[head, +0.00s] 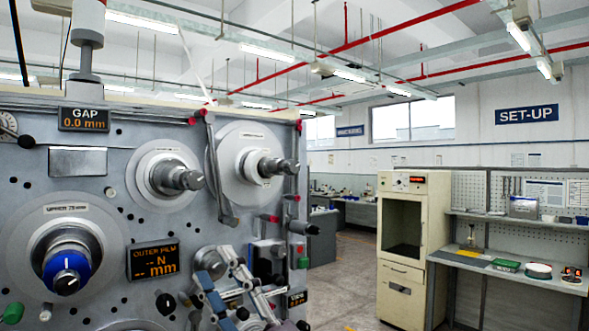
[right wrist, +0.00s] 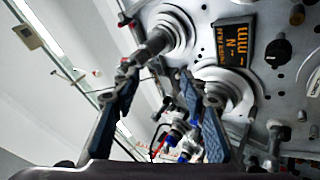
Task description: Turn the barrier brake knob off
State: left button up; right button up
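The spindle machine's panel (head: 110,215) fills the left of the head view. No label reading barrier brake is legible, so I cannot tell which knob it is. A blue knob with a black centre (head: 67,272) sits on the spindle marked upper. A black knob (head: 165,303) sits below the outer film display (head: 153,261); a black knob also shows beside the display in the right wrist view (right wrist: 278,50). My right gripper (head: 224,282) is in front of the panel's lower right. In the right wrist view its blue-grey fingers (right wrist: 158,72) are apart and empty. My left gripper is out of view.
Grey spindles (head: 178,178) (head: 265,168) stick out from the panel. A green knob (head: 12,313) is at the lower left. A cream cabinet (head: 400,290) and a workbench (head: 510,264) stand to the right. Open floor (head: 345,280) lies between machine and cabinet.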

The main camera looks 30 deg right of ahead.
jog(key=s+a+r+n+g+y, duration=0.2)
jog(key=a+r+n+g+y, duration=0.35)
jog(key=n, duration=0.65)
jog(key=s+a+r+n+g+y, duration=0.3)
jog(key=n+g+y, duration=0.4)
jog(key=n, duration=0.4)
jog(key=m+t+h+p, duration=0.4)
jog(key=t+h, duration=0.2)
jog(key=h, duration=1.3)
send_near(295, 168)
jog(key=shift+g, duration=0.25)
jog(key=w, duration=0.9)
jog(key=shift+w+a+r, duration=0.25)
jog(key=shift+a+r, duration=0.1)
jog(key=shift+w+f, duration=0.1)
jog(key=shift+w, duration=0.25)
jog(key=shift+c, duration=0.3)
grip_shut()
